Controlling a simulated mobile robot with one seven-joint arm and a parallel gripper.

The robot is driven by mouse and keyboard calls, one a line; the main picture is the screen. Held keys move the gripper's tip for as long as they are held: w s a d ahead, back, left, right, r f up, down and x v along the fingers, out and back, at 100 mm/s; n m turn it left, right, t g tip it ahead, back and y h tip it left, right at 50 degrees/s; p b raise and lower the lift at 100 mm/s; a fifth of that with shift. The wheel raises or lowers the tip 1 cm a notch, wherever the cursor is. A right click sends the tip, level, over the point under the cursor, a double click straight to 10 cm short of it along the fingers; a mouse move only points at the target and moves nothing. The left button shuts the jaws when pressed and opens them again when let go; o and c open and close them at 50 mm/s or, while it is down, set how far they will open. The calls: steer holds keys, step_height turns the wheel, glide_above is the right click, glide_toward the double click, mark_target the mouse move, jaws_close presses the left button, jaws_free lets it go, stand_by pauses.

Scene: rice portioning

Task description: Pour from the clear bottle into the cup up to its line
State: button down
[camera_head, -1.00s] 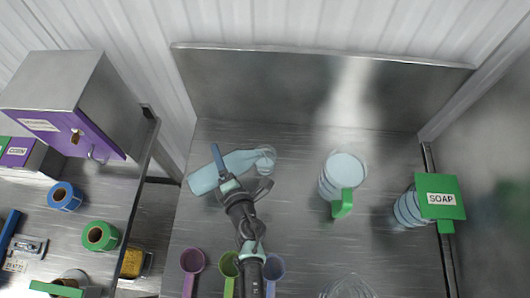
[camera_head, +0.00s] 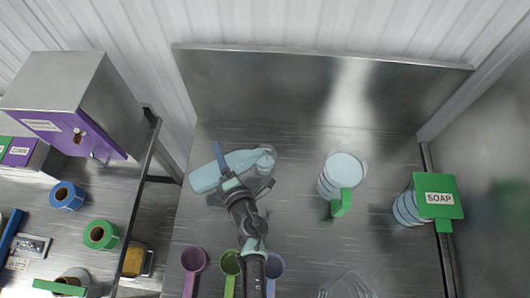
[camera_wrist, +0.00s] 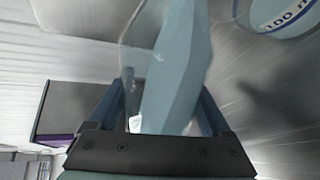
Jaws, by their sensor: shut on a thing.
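The clear bottle (camera_head: 218,174) holds pale blue liquid and lies strongly tilted in the head view, its wide end to the left. My gripper (camera_head: 229,172) is shut on it. In the wrist view the bottle (camera_wrist: 178,65) is between the fingers of my gripper (camera_wrist: 165,110), with the liquid slanted inside. A clear rounded shape (camera_head: 265,156) is at the bottle's right end; I cannot tell whether it is its neck or a separate vessel. A clear cup with a green handle (camera_head: 341,203) stands to the right, with pale blue contents. A round vessel marked "100" (camera_wrist: 285,14) shows in the wrist view.
A ringed vessel (camera_head: 406,207) stands beside the green SOAP sign (camera_head: 438,196) at the right. Purple (camera_head: 194,260), green (camera_head: 230,262) and blue (camera_head: 273,266) scoops lie in front. A clear vessel (camera_head: 347,287) is at the front edge. A metal panel (camera_head: 300,90) closes the back.

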steer(key=shift+r, duration=0.2)
stand_by(0.7)
